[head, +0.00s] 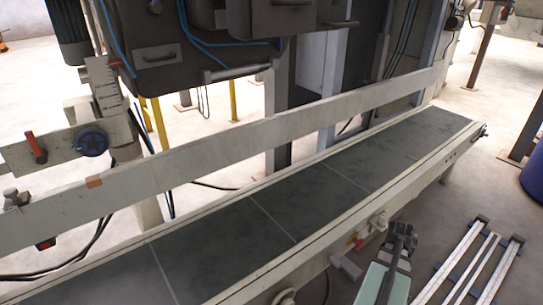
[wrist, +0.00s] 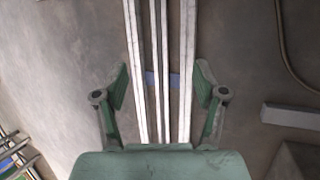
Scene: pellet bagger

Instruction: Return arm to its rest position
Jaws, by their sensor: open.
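My gripper (wrist: 160,88) is in the wrist view, with its two green fingers spread wide apart and nothing between them. It points down over pale rails on the floor, which pass behind the gap between the fingers. In the head view, a pale green and dark grey part of my arm shows at the bottom, right of the conveyor's near side. The fingers cannot be made out there.
A conveyor (head: 282,220) with a dark, empty belt runs diagonally across the head view. Pale floor rails (head: 474,262) lie at the lower right. A blue drum (head: 535,175) stands at the right edge. A grey machine housing (head: 165,60) hangs behind the conveyor.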

